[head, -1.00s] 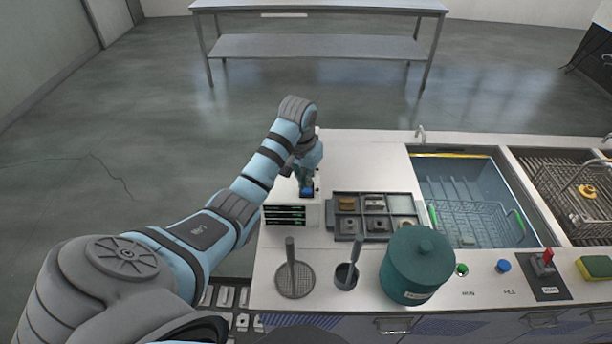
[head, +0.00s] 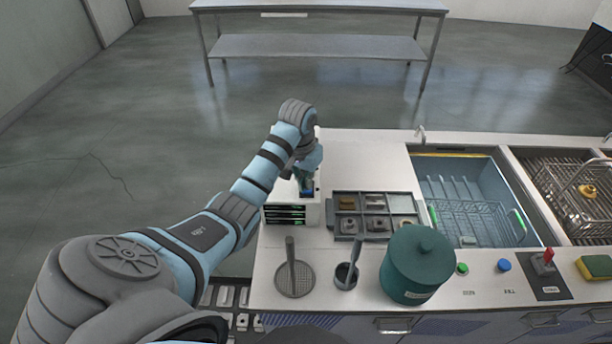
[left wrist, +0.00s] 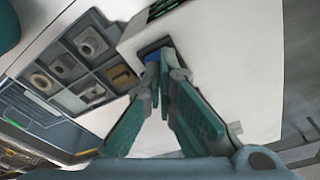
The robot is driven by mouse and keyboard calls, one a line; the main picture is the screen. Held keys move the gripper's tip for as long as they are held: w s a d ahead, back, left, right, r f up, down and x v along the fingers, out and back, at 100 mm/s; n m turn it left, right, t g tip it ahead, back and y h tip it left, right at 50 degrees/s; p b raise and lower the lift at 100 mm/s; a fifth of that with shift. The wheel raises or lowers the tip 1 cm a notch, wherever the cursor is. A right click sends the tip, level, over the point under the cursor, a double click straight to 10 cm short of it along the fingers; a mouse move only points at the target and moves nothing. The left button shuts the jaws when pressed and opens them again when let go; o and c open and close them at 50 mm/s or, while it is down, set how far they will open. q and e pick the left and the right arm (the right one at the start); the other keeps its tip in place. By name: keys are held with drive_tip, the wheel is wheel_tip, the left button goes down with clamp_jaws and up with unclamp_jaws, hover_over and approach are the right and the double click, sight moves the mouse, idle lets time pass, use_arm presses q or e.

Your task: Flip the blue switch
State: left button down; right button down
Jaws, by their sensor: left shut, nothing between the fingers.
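The blue switch (left wrist: 152,57) sits in a dark plate on top of a white box (left wrist: 225,60) and is partly hidden by my fingertips in the left wrist view. The white box (head: 290,215), with green-lit slots in its front, stands at the left end of the counter in the head view. My left gripper (left wrist: 162,68) is shut and empty, its fingertips right at the switch. I cannot tell whether they touch it. In the head view, my left gripper (head: 305,180) points down over the top of the box. My right gripper is not in view.
A grey compartment tray (head: 345,226) with small parts stands right of the box. A strainer (head: 294,280), a dark cup (head: 346,277) and a teal canister (head: 416,268) stand in front. A water tank (head: 465,180) with a basket lies further right.

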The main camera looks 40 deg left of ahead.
use_arm(q)
drive_tip(key=shift+f, duration=0.45)
drive_tip(key=shift+r, duration=0.45)
drive_tip(key=shift+r+p, duration=0.4)
drive_tip(key=shift+r, duration=2.7)
